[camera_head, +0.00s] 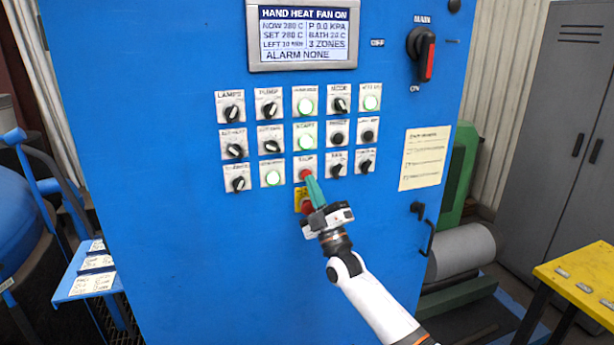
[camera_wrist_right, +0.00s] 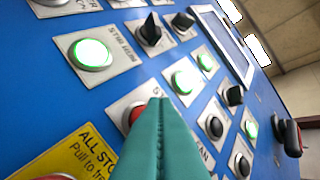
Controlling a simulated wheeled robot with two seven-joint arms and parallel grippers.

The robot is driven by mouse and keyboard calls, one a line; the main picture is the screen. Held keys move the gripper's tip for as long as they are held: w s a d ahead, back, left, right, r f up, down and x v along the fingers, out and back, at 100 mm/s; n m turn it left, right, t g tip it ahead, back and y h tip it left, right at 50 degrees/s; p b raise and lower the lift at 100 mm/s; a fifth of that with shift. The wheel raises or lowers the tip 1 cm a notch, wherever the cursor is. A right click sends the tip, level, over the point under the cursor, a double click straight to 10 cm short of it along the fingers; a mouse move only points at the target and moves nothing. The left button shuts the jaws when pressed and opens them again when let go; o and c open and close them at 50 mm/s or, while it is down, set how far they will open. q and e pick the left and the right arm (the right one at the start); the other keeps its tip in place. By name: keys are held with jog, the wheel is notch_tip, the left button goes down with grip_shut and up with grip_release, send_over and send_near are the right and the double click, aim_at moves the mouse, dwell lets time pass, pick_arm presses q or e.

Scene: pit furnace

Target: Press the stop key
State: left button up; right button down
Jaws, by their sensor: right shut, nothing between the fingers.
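The stop key is a red push button on a pale plate labelled STOP (camera_head: 305,173), in the bottom row of the blue control panel (camera_head: 180,240). My right gripper (camera_head: 308,180) is shut and empty, with its teal fingertips at the stop key. In the right wrist view the teal fingers (camera_wrist_right: 160,130) cover much of the red key (camera_wrist_right: 136,113), so I cannot tell whether they touch it. Just below is the red all-stop button (camera_head: 306,207) on a yellow plate, partly behind the gripper. My left gripper is not in view.
Close around are a lit green start button (camera_head: 305,142), a lit green button (camera_head: 271,178) and black selector knobs (camera_head: 337,170). Above is a display (camera_head: 304,35) reading HAND HEAT FAN ON, ALARM NONE. A yellow table (camera_head: 580,277) stands right.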

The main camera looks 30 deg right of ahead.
dwell(0.7)
jog(key=shift+w+d+b, duration=0.1)
jog(key=shift+w+b, duration=0.2)
jog(key=shift+w, duration=0.15)
jog(key=shift+w+d+b, duration=0.1)
jog(key=shift+w+b, duration=0.2)
jog(key=shift+b, duration=0.1)
dwell(0.4)
jog(key=shift+s+r, duration=0.1)
jog(key=shift+r, duration=0.05)
dwell(0.3)
jog(key=shift+s+p, duration=0.6)
